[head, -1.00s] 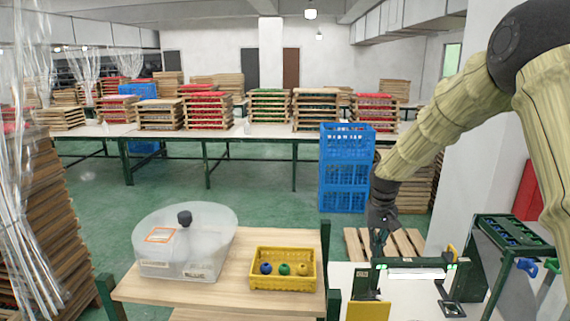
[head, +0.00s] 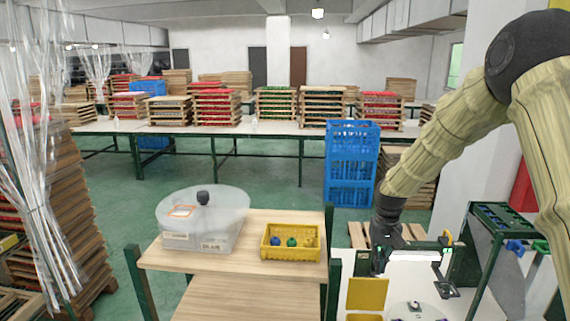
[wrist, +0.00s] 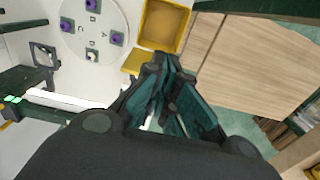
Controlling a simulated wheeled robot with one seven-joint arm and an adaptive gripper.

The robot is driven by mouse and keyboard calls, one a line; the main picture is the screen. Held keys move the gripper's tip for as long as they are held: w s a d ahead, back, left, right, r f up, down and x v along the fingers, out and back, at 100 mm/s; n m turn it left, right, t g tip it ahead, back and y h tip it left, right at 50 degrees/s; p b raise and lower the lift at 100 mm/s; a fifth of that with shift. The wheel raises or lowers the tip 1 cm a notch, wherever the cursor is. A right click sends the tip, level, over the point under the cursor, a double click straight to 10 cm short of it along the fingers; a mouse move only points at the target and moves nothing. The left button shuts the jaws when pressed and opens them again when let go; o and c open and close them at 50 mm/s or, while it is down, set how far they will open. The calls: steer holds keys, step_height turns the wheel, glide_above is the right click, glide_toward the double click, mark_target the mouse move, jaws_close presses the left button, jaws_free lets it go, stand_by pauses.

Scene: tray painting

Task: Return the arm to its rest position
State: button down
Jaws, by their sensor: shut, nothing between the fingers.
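My gripper (head: 380,262) hangs at the end of my arm, at the right of the head view, over the near white work surface. In the wrist view my gripper (wrist: 163,62) shows its fingers together with nothing between them. The fingers look apart from both. My arm comes down from the upper right, bent at the elbow.
A wooden table (head: 230,292) holds a clear lidded container (head: 200,228) and a yellow crate (head: 290,254) with small coloured items. A green rack (head: 500,225) stands at right. Blue crates (head: 350,165) are stacked behind. A lit fixture (head: 413,256) stands close beside my gripper.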

steer(key=s+a+f+b, duration=0.1)
steer(key=s+f+b, duration=0.1)
steer(key=s+f, duration=0.7)
steer(key=s+a+f+b, duration=0.2)
steer(key=s+f, duration=0.2)
steer(key=f, duration=0.9)
steer(key=s+a+f+b, duration=0.1)
steer(key=s+f+b, duration=0.1)
steer(key=s+f, duration=0.65)
steer(key=s+f+b, duration=0.2)
steer(key=s+f, duration=0.3)
steer(key=s, duration=0.4)
steer(key=s+f+b, duration=0.1)
steer(key=s+f, duration=0.4)
steer(key=s, duration=0.4)
steer(key=s+a+f+b, duration=0.1)
steer(key=s+f+b, duration=0.1)
steer(key=s+f, duration=0.3)
steer(key=s, duration=0.4)
steer(key=shift+s+f+b, duration=0.35)
steer(key=shift+n, duration=0.3)
